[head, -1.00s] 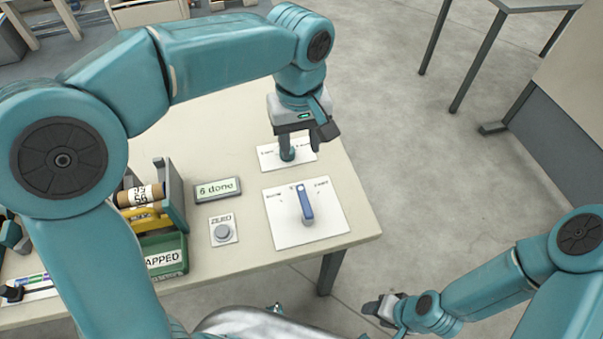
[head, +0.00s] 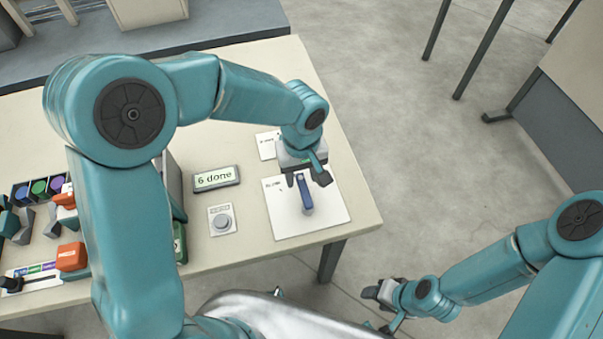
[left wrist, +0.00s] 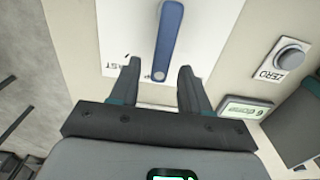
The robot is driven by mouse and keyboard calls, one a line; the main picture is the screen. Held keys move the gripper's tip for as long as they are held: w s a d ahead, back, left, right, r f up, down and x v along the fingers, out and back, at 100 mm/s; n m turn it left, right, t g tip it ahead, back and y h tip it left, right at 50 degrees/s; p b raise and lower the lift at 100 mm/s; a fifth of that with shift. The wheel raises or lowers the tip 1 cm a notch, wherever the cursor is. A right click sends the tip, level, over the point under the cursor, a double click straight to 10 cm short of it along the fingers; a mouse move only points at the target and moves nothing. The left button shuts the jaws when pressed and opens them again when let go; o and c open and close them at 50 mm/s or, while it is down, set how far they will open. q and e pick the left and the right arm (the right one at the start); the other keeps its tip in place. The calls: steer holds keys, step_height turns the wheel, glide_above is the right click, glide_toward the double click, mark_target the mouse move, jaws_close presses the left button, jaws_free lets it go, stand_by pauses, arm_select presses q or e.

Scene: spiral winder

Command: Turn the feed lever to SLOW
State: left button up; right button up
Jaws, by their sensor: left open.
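The feed lever is a blue handle (head: 306,195) on a white plate (head: 330,218) near the table's right end. My left gripper (head: 308,180) is over the far part of this plate, at the lever's far end. In the left wrist view the blue lever (left wrist: 168,40) points down the picture, and its tip lies between the two fingertips of my open left gripper (left wrist: 160,72). The fingers look apart from it. A label ending in "AST" shows left of the lever there; the other label is hidden. My right gripper (head: 383,293) is off the table's front edge, too small to read.
A "6 done" display (head: 216,179) and a grey ZERO button (head: 222,221) stand left of the lever plate. Another white card (head: 267,146) lies behind my left gripper. Coloured spools and orange parts (head: 71,257) are at the table's left.

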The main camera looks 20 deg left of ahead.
arm_select(q)
steer(key=shift+f, duration=0.4)
steer(key=shift+s, duration=0.15)
steer(key=shift+f, duration=0.1)
steer(key=shift+c, duration=0.6)
jaws_close()
